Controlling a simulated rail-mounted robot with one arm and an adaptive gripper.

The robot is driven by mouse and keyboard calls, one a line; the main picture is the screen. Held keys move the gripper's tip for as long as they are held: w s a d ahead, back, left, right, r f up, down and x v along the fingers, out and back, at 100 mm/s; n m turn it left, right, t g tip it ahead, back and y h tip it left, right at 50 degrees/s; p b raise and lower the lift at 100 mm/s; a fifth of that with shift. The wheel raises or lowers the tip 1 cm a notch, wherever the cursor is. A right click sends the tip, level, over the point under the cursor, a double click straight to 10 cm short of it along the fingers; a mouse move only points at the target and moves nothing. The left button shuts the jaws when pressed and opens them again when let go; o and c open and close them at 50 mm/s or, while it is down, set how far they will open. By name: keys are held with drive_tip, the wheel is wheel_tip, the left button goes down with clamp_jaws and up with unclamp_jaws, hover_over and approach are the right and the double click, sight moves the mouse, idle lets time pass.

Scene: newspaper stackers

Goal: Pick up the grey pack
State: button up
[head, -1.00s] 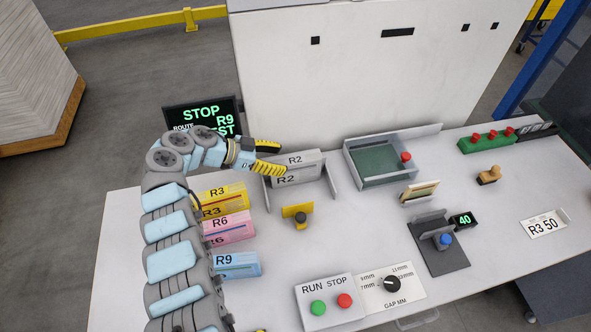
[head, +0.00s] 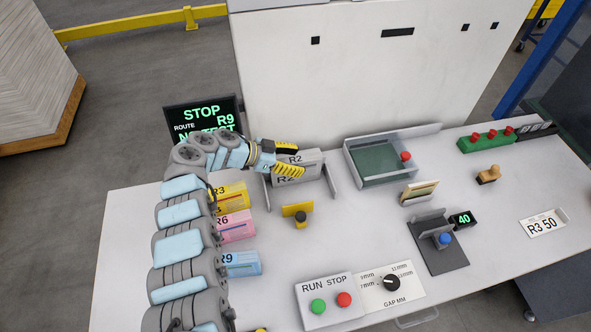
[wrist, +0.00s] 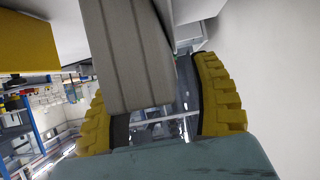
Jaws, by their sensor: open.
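The grey pack (head: 311,166), marked R2, stands upright between the two side plates of a holder at the table's back, near the white machine. My gripper (head: 299,160) is open at the pack's left part, with one yellow finger behind it and one in front. In the wrist view the grey pack (wrist: 138,55) stands between the spread fingers of my gripper (wrist: 155,88). It is close to the left finger, with a clear gap to the right one. Whether it touches the left finger is hard to tell.
Yellow R3 (head: 233,197), pink R6 (head: 237,226) and blue R9 (head: 242,263) packs stand left, partly behind my arm. A yellow bracket (head: 297,209) is in front of the holder. A clear-walled tray (head: 353,172) is to its right. The screen (head: 203,113) shows STOP and R9.

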clamp_jaws()
drive_tip(key=shift+r, duration=0.1)
idle(0.3)
